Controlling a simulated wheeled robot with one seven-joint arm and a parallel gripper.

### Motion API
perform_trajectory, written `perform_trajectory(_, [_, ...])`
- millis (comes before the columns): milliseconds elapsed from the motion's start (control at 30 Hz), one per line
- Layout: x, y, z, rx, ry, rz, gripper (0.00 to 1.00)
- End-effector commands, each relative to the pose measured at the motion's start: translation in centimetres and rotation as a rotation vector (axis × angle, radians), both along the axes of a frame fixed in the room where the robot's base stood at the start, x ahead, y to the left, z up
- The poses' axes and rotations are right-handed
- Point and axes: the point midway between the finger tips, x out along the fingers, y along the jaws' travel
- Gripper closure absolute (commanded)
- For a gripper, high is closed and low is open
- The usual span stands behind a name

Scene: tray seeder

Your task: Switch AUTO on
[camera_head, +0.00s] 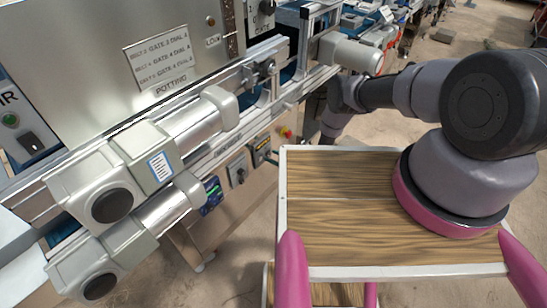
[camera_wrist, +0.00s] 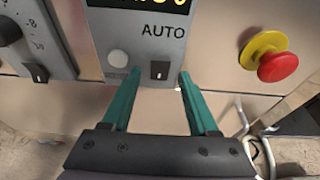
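The AUTO switch (camera_wrist: 159,69) is a small black rocker with a light mark, under the AUTO label (camera_wrist: 164,31) on a grey panel in the wrist view. A round pale lamp (camera_wrist: 118,58) beside it looks unlit. My gripper (camera_wrist: 159,78) has two green fingers, apart and empty, pointing at the panel's lower edge. The fingertips appear on either side of the switch; I cannot tell whether they touch the panel. In the head view my gripper is hidden, and the AUTO panel cannot be told apart clearly among the small boxes low on the machine.
A red emergency button on a yellow base (camera_wrist: 277,66) stands right of the panel; it also shows in the head view (camera_head: 286,132). A dial panel (camera_wrist: 35,45) with another black switch is at left. Grey motors (camera_head: 112,183) jut from the machine in the head view.

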Motion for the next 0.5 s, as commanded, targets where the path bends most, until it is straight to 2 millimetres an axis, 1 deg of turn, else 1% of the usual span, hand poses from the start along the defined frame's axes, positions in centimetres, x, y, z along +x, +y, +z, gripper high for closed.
perform_trajectory(267, [-0.2, -0.3, 0.0, 0.000, 0.001, -0.001, 0.40])
perform_trajectory(367, [-0.8, -1.2, 0.3, -0.001, 0.003, -0.001, 0.40])
perform_trajectory(500, [-2.3, -3.2, 1.0, 0.000, 0.004, -0.004, 0.40])
